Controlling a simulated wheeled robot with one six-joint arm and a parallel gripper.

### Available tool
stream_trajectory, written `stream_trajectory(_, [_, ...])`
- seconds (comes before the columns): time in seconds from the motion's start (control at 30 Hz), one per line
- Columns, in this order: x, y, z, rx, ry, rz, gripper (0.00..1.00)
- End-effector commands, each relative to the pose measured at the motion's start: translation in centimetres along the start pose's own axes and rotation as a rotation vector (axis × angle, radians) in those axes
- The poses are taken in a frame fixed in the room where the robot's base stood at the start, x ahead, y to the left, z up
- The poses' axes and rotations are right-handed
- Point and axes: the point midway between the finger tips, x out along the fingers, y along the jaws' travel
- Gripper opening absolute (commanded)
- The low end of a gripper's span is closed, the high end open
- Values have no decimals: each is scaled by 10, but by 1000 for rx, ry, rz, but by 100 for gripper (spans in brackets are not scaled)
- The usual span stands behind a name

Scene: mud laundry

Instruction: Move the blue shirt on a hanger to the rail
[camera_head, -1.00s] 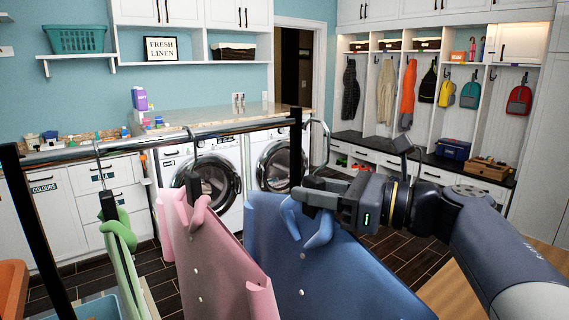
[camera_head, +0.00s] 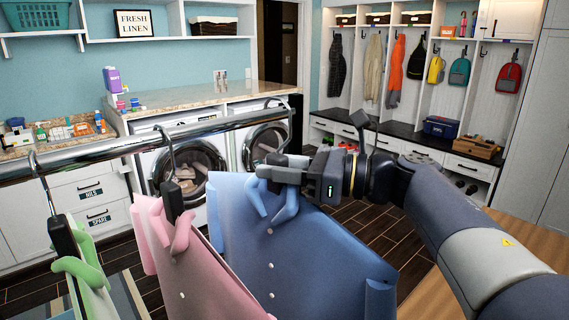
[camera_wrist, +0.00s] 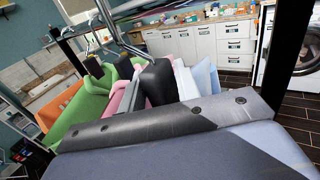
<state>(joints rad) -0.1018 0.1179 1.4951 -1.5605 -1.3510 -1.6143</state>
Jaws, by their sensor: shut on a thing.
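The blue shirt (camera_head: 290,245) hangs below my gripper (camera_head: 276,172), which is shut on its hanger just above the collar. The hanger's thin hook (camera_head: 288,128) rises near the right end of the chrome rail (camera_head: 215,128). I cannot tell whether the hook is over the rail or only in front of it. A pink shirt (camera_head: 190,260) hangs from the rail just left of the blue one. A green shirt (camera_head: 82,270) hangs further left. In the wrist view, the pink shirt (camera_wrist: 125,98) and green shirt (camera_wrist: 80,115) show beyond the gripper.
A dark upright post (camera_head: 297,115) stands at the rail's right end. Behind the rail are a counter (camera_head: 190,97) and washing machines (camera_head: 185,165). A bench (camera_head: 400,142) with hanging coats and bags stands at the back right. Dark floor lies between.

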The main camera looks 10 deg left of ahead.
Motion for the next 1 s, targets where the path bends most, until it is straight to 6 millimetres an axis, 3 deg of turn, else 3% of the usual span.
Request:
stream_trajectory(0.83, [57, -38, 3, 1, 0, 0, 4])
stream_trajectory(1.0, [57, -38, -14, -1, -1, -1, 4])
